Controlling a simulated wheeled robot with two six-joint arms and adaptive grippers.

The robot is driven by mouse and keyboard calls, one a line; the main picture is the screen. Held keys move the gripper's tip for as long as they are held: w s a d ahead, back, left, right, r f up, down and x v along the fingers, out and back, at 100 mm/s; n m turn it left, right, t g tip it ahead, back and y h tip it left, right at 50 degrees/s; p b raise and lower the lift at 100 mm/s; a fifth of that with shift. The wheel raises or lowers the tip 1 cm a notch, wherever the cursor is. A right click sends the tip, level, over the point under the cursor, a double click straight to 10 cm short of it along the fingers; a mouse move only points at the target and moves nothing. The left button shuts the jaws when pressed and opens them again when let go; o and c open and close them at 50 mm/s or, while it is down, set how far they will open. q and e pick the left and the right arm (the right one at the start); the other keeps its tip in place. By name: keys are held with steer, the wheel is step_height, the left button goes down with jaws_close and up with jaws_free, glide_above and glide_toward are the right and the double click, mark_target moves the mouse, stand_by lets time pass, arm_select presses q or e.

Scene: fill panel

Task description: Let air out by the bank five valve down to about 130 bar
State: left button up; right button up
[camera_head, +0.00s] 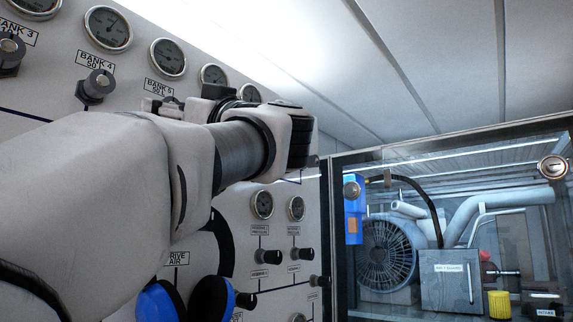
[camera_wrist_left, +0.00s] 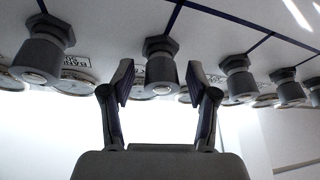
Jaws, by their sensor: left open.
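In the head view the BANK 5 label (camera_head: 159,88) is on the upper grey panel, with its round gauge (camera_head: 168,58) above it. The needle reading is too small to make out. My left arm covers much of the area below the label, and the valve there is mostly hidden. In the left wrist view my left gripper (camera_wrist_left: 160,80) is open, its two fingers either side of a dark valve knob (camera_wrist_left: 162,72). Gaps show between fingers and knob. The label beside this knob is partly hidden by a finger and unreadable. My right gripper is not in view.
The BANK 4 knob (camera_head: 99,87) and its gauge (camera_head: 108,28) are left of BANK 5. Neighbouring knobs (camera_wrist_left: 42,60) (camera_wrist_left: 236,78) flank my fingers in the wrist view. Smaller knobs (camera_head: 260,256) sit lower on the panel. A glass-fronted compressor cabinet (camera_head: 328,240) stands at right.

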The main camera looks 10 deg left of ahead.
arm_select(q)
steer(key=shift+s+d+r, duration=0.1)
steer(key=shift+s+d, duration=0.05)
steer(key=shift+d, duration=0.05)
steer(key=shift+a, duration=0.3)
jaws_close()
steer(key=shift+n+g+p, duration=1)
steer(key=shift+n+p, duration=0.35)
steer(key=shift+n, duration=0.85)
steer(key=n+g+p, duration=0.1)
steer(key=n, duration=0.1)
steer(key=n+g+h+p, duration=0.1)
steer(key=n+p, duration=0.1)
steer(key=n, duration=0.1)
steer(key=shift+r+n+h, duration=0.1)
steer(key=shift+n+h, duration=0.2)
steer(key=n+p, duration=0.1)
steer(key=n, duration=0.1)
steer(key=n+g+h+p, duration=0.1)
steer(key=n, duration=0.1)
steer(key=shift+n+h, duration=0.3)
steer(key=shift+n+h+p, duration=0.8)
steer(key=shift+n, duration=1)
steer(key=shift+r, duration=0.1)
